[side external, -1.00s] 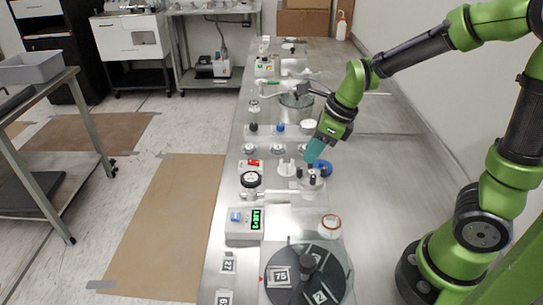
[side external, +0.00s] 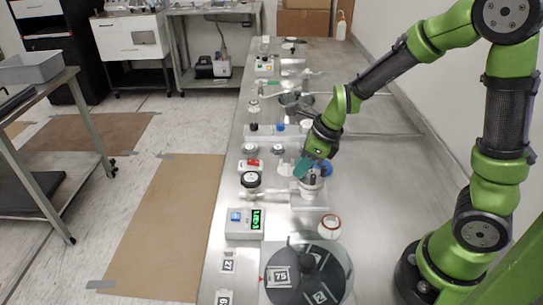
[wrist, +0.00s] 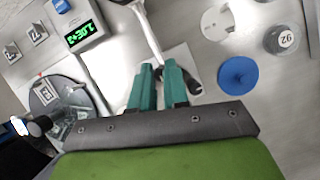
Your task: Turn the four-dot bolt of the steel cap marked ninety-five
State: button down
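A round steel cap with dark upright bolts (side external: 314,181) sits on a pipe fitting in mid-bench in the side view. No ninety-five marking or dots can be read, and the fingers cover part of the cap. My gripper (side external: 301,170), with teal fingers, points down at the cap's left side. In the wrist view the gripper (wrist: 160,66) shows its two fingers a narrow gap apart. A dark bolt (wrist: 195,88) stands just right of the right finger. Whether a bolt is between the fingertips cannot be seen.
A gauge box with a green display (side external: 246,223) stands front left of the fitting. A round glass-topped chamber (side external: 307,272) is at the front. A blue disc (wrist: 238,73) and a round piece marked 92 (wrist: 281,40) lie nearby.

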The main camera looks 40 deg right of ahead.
jog(key=shift+n, duration=0.3)
jog(key=n, duration=0.2)
jog(key=n+g+y, duration=0.1)
jog(key=n, duration=0.2)
jog(key=shift+w+d+g+y, duration=0.15)
jog(key=shift+d+g+y, duration=0.05)
jog(key=shift+g+y, duration=0.1)
jog(key=n+g, duration=0.1)
jog(key=n, duration=0.4)
jog(key=shift+w+g+y, duration=0.1)
jog(key=shift+g+y, duration=0.2)
jog(key=shift+g, duration=0.1)
jog(key=shift+n, duration=0.3)
jog(key=c, duration=1.4)
grip_release()
jog(key=v, duration=1.7)
jog(key=shift+o, duration=0.3)
